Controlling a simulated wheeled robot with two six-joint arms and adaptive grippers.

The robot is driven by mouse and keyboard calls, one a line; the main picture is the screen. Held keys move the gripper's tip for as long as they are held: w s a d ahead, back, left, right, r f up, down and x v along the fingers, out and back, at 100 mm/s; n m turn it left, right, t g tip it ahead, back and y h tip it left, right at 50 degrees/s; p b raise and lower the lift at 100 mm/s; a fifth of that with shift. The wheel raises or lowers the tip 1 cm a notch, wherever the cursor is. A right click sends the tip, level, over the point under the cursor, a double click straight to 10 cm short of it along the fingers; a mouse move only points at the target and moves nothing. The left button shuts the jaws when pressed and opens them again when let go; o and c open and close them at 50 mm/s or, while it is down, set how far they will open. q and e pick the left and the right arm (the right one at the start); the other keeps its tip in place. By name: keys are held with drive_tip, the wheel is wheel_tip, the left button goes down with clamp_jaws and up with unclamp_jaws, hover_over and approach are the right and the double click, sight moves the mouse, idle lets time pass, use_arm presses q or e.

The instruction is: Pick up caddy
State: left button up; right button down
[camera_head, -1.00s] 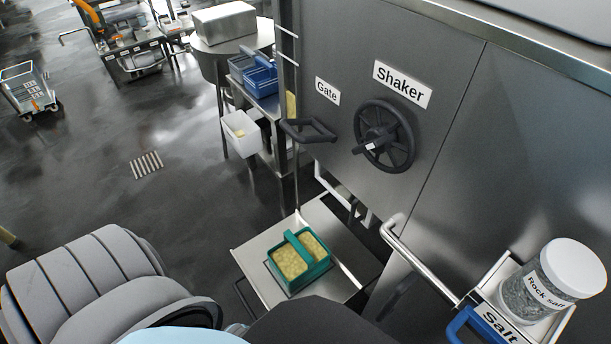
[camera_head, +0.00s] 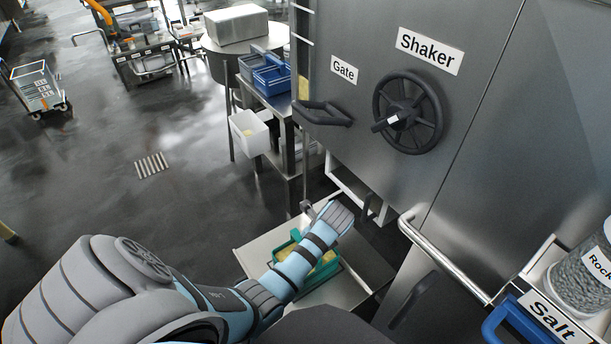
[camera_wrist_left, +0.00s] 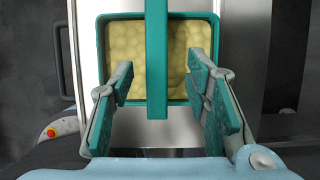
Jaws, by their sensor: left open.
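The caddy (camera_head: 328,257) is a green frame with a green bar handle over yellow, lumpy contents, on a metal tray. In the head view, my left arm crosses in front of it and hides much of it. My left gripper is hidden there. In the left wrist view, the caddy (camera_wrist_left: 125,50) lies ahead with its handle (camera_wrist_left: 156,60) running down the middle. My left gripper (camera_wrist_left: 160,88) is open and empty, its two green-padded fingers on either side of the handle. I cannot tell how high they are above the caddy. My right gripper is not in view.
A metal tray (camera_head: 260,243) holds the caddy. Beside it stands the large steel machine with a Shaker wheel (camera_head: 408,112) and Gate handle (camera_head: 322,113). A salt holder with a jar (camera_head: 583,280) is at the right. The floor at left is open.

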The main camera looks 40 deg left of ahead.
use_arm(q)
drive_tip(key=b+x, duration=0.2)
drive_tip(key=x, duration=0.1)
drive_tip(key=b+x, duration=0.1)
drive_tip(key=x, duration=0.1)
drive_tip(key=shift+s+f, duration=0.25)
drive_tip(key=shift+f, duration=0.1)
drive_tip(key=shift+w+f, duration=0.1)
drive_tip(key=shift+f, duration=0.1)
